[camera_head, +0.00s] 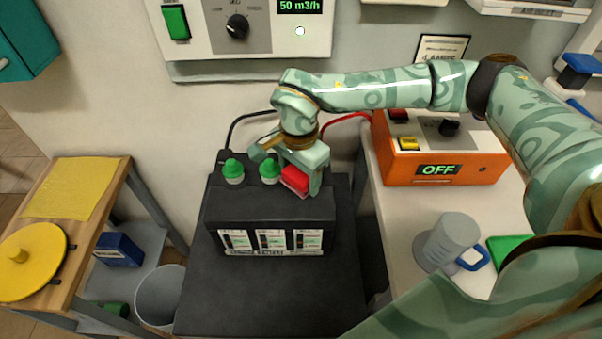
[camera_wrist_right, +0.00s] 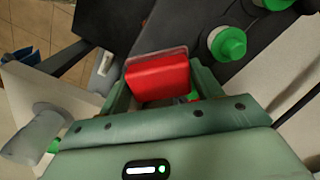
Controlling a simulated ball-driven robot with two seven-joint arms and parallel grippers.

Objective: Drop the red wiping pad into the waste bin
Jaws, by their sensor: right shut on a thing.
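The red wiping pad (camera_head: 296,181) is held between the fingers of my right gripper (camera_head: 291,172), above the right part of the black battery's top. In the right wrist view the red pad (camera_wrist_right: 158,78) sits between the two fingers of the gripper (camera_wrist_right: 162,90), with a thin pale layer along its far edge. A round grey bin (camera_head: 152,303), which looks like the waste bin, stands low at the left, beside the wooden table. The gripper is well to the right of it and higher. My left gripper is not in view.
The black battery (camera_head: 265,215) has green-capped vents (camera_head: 234,172) on top. An orange charger (camera_head: 440,165) stands on the right bench, with a grey jug (camera_head: 450,242) in front. A wooden table (camera_head: 122,190) with a yellow cloth (camera_head: 65,187) is at the left. Cables run behind the battery.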

